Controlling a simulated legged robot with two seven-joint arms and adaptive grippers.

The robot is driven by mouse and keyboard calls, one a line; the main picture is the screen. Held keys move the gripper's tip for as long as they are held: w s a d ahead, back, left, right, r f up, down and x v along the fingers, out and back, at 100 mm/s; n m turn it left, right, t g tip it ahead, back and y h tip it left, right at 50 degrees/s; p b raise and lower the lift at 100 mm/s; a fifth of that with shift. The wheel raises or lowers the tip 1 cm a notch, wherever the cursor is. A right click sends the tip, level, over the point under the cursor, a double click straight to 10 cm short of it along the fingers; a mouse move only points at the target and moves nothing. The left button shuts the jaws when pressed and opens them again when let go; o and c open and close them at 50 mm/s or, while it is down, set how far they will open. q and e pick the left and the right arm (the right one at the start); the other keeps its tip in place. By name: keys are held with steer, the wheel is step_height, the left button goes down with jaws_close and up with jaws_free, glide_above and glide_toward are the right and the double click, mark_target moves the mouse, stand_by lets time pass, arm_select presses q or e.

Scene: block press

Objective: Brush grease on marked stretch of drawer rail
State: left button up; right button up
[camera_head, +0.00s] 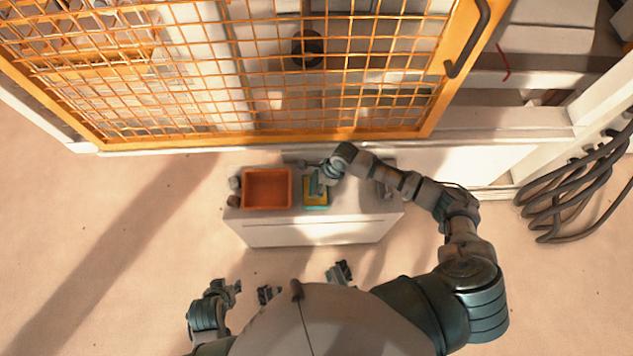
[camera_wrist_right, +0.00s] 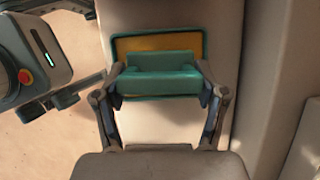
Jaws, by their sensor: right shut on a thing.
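My right gripper (camera_head: 319,184) reaches over the low white cabinet. In the right wrist view my right gripper (camera_wrist_right: 162,97) is shut on a teal block-like thing (camera_wrist_right: 160,75), with one finger at each end. I cannot tell whether this is the grease brush; no bristles show. Below it lies a shallow tray with a teal rim (camera_wrist_right: 160,36) and yellow inside; the tray (camera_head: 316,206) also shows in the head view. I cannot tell whether the block touches the tray. My left gripper (camera_head: 231,288) is low, in front of the cabinet, and too small to read. No marked rail stretch is clear.
An orange bin (camera_head: 267,207) stands on the cabinet top (camera_head: 367,206), left of the tray. Behind is an orange mesh door (camera_head: 250,137) with a dark handle (camera_head: 470,38). Coiled dark cables (camera_head: 565,200) hang at right. Open floor (camera_head: 110,240) lies at left.

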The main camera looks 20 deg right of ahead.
stand_by(0.3)
steer(key=shift+s+d+f+p, duration=0.1)
steer(key=shift+s+f+p, duration=0.2)
steer(key=shift+p, duration=0.25)
stand_by(2.1)
